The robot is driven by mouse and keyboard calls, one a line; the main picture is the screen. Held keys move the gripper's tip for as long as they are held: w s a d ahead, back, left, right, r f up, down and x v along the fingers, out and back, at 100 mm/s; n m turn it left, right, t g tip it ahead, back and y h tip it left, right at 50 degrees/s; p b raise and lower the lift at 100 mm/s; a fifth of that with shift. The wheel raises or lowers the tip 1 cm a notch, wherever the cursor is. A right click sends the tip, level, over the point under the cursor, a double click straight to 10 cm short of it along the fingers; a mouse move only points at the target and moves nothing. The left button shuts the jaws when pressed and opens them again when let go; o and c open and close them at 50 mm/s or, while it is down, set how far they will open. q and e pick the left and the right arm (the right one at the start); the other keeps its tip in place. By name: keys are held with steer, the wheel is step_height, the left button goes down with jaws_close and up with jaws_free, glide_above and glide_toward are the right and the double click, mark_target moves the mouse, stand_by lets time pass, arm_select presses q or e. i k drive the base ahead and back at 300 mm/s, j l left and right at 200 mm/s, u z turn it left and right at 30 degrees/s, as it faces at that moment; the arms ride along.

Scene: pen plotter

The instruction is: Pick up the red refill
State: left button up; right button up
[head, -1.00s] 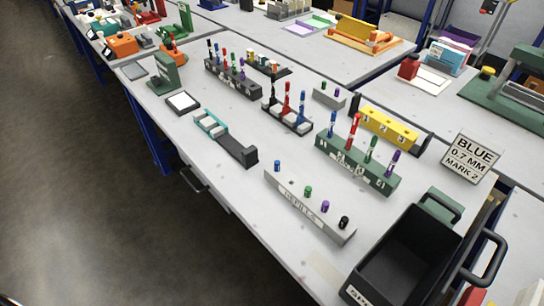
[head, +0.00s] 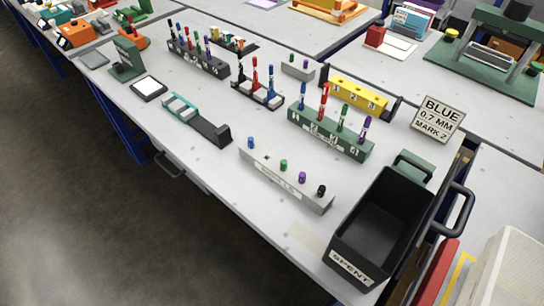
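A grey block (head: 298,189) with a label too small to read surely holds short blue (head: 250,142), green (head: 284,165), purple (head: 302,177) and black (head: 321,190) pieces. A small dark hole shows between the blue and green ones; I see no red piece in this block. A tall red pen-like piece (head: 323,102) stands in the green numbered rack (head: 330,135), among blue, green and purple ones. Another red one (head: 255,75) stands in the black rack (head: 258,97). I cannot tell which red piece is the refill. Neither of my grippers is in view.
A black bin (head: 365,235) marked SPENT stands at the front right. A sign (head: 438,119) reads BLUE 0.7 MM MARK 2. A yellow block (head: 357,96) lies behind the green rack. A teal and black device (head: 195,118) lies left. Bare tabletop runs along the front edge.

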mark_target(326, 87)
steer(key=z, duration=0.95)
steer(key=k+j+z, duration=0.1)
steer(key=j+z, duration=0.25)
steer(key=k+j+z, duration=0.15)
steer(key=j+z, duration=0.2)
steer(key=j, duration=0.2)
steer(key=k+j+z, duration=0.45)
steer(key=j+z, duration=0.2)
steer(key=j, duration=0.1)
